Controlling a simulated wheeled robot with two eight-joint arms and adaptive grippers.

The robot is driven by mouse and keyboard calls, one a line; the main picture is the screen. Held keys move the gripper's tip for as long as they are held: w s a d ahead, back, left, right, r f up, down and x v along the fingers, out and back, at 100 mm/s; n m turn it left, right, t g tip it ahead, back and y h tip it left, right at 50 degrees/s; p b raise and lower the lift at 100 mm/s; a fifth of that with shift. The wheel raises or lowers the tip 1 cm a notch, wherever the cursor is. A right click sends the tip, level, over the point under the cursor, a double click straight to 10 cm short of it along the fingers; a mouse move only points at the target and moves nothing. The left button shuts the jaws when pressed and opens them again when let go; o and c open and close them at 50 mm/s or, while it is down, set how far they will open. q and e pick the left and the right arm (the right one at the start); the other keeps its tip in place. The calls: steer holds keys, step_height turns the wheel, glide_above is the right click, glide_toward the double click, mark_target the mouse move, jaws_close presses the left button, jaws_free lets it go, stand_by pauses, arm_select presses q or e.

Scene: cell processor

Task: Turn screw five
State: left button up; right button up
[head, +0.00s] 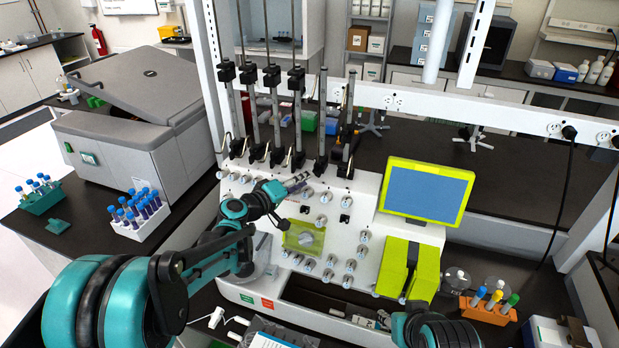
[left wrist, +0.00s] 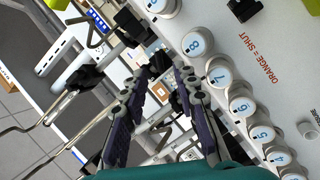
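Screw five (left wrist: 263,134) is a pale round knob with a blue-marked face in the left wrist view. It sits in a slanting row on the white panel, between knob six (left wrist: 241,106) and knob four (left wrist: 281,158). My left gripper (left wrist: 163,74) is open and empty, with a clear gap between its dark fingers. Its tips are beside the upper part of the row, left of knobs seven (left wrist: 219,72) and eight (left wrist: 194,43). In the head view my left gripper (head: 298,182) is in front of the cell processor (head: 345,215); knob numbers are too small to read there.
A lime-framed screen (head: 427,191) stands at the machine's right. Vertical rods with black clamps (head: 272,76) rise behind the panel. A blue-capped tube rack (head: 138,220) stands left, an orange tube rack (head: 487,310) right. Bent metal hooks (left wrist: 66,98) are left of my left fingers.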

arm_select(q)
steer(key=v, duration=0.3)
steer(key=shift+s, duration=0.2)
steer(key=s+a+f+m+g+y+b, duration=0.1)
steer(key=s+a+f+y+b, duration=0.2)
steer(key=s+f, duration=0.3)
steer(key=s+a+f+m+g+y+b, duration=0.2)
steer(key=s+f, duration=0.5)
steer(key=s, duration=0.9)
steer(key=s+a+f+m+g+y+b, duration=0.2)
steer(key=s+a+f+y+b, duration=0.2)
steer(key=s, duration=0.7)
steer(key=a+f+b, duration=0.2)
steer(key=a, duration=0.1)
steer(key=shift+f+y, duration=0.35)
steer(key=shift+y, duration=0.05)
